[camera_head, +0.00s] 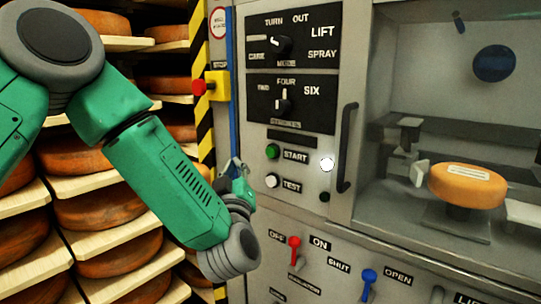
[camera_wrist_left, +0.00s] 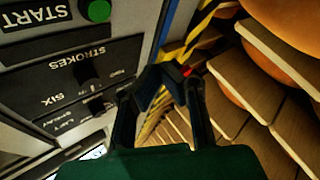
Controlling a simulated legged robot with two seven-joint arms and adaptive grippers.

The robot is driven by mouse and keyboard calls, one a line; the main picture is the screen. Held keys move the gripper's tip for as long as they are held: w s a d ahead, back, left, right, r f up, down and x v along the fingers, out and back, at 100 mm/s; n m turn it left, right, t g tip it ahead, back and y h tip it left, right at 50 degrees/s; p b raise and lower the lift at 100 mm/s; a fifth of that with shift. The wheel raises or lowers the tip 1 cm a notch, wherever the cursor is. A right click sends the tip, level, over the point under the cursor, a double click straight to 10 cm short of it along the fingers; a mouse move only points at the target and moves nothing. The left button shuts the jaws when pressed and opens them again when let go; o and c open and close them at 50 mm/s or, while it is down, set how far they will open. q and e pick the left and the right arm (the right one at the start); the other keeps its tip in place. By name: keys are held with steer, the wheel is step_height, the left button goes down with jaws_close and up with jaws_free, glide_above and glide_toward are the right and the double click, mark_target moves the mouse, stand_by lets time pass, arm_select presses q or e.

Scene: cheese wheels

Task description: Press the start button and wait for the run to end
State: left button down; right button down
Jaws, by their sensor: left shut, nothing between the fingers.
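The green start button (camera_head: 273,151) sits on the grey machine panel, left of its START label. It also shows at the top of the left wrist view (camera_wrist_left: 97,11), with nothing over it. My left gripper (camera_head: 236,168) is shut and empty, a little left of the button and apart from it. Its dark fingers (camera_wrist_left: 168,76) come together in the left wrist view, beside the panel edge. A round light (camera_head: 327,164) right of the START label looks bright white. An orange cheese wheel (camera_head: 467,190) with a pale label sits inside the machine. My right gripper is out of view.
A white test button (camera_head: 272,181) is just below start. A red stop button (camera_head: 198,87) on a yellow box sits upper left. A vertical door handle (camera_head: 347,148), a red lever (camera_head: 294,248) and a blue lever (camera_head: 368,276) stick out. Cheese shelves (camera_head: 90,185) fill the left.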

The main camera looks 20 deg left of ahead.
mark_target(271, 152)
arm_select(q)
steer(key=shift+w+d+f+b, duration=0.1)
steer(key=shift+w+d, duration=0.4)
steer(key=shift+w, duration=0.9)
steer(key=shift+w+d+r+b, duration=0.1)
steer(key=shift+w+d, duration=0.45)
steer(key=shift+w, duration=0.85)
steer(key=shift+w+d+f+b, duration=0.1)
steer(key=shift+w+d, duration=0.4)
steer(key=shift+w, duration=0.9)
steer(key=shift+w+d, duration=0.15)
steer(key=shift+w, duration=0.15)
